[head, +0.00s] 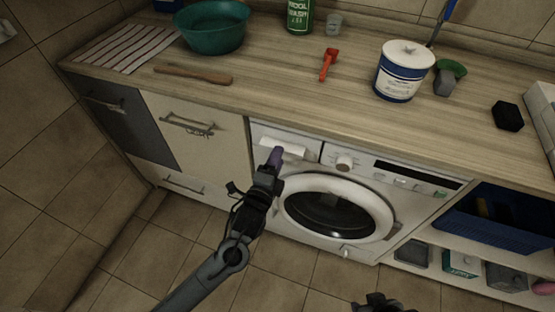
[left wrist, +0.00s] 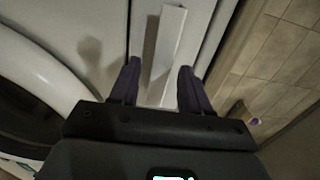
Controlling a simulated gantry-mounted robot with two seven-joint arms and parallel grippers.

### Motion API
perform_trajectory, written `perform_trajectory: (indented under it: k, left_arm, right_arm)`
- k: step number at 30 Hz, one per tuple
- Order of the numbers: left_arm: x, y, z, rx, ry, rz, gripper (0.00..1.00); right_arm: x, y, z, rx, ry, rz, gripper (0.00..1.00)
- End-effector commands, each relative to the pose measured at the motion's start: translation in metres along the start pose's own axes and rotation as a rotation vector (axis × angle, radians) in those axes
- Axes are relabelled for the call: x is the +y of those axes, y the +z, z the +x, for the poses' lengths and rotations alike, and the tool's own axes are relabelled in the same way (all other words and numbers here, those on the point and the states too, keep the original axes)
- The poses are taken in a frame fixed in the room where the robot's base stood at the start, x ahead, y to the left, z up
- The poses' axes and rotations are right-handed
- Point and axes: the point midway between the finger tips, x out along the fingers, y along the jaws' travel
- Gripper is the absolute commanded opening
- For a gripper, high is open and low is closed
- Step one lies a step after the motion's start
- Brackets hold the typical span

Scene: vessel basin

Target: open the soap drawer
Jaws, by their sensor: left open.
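The soap drawer (head: 307,153) is at the upper left of the white washing machine (head: 330,243), and its front looks flush with the panel. Its pale handle (head: 290,147) sticks out as a bar; it also shows in the left wrist view (left wrist: 168,45). My left gripper (head: 276,158) is open in front of the drawer. In the left wrist view, the dark fingers (left wrist: 158,80) stand on either side of the handle's near end, with gaps visible. My right gripper (head: 376,303) shows only partly at the bottom edge; its jaws are unclear.
The round machine door (head: 335,212) lies below the drawer, and a dial (head: 344,163) is to its right. The wooden worktop (head: 290,90) overhangs above. A cream cabinet (head: 205,150) adjoins on the left. Open shelves with a blue basket (head: 490,232) are on the right.

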Motion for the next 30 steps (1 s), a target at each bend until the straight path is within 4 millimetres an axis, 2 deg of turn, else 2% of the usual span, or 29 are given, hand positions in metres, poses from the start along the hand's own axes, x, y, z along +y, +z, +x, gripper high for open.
perform_trajectory:
  k: [4,13,22,30]
  left_arm:
    - [0.0003,0.0,0.0071,0.0,0.0,0.0,0.47]
    - [-0.0003,0.0,0.0081,0.0,0.0,-0.001,0.47]
    - [0.0006,0.0,0.0079,0.0,0.002,0.0,0.01]
    - [0.0019,-0.0002,0.0076,0.0,0.005,0.0,0.0]
  right_arm:
    - [0.0013,0.0011,0.0023,-0.001,0.005,-0.006,0.43]
    - [0.0019,0.0012,0.0023,-0.002,0.007,-0.009,0.43]
    - [0.0007,0.0009,0.0024,-0.001,0.003,-0.004,0.43]
    - [-0.0006,0.0005,0.0021,0.0,-0.002,0.001,0.43]
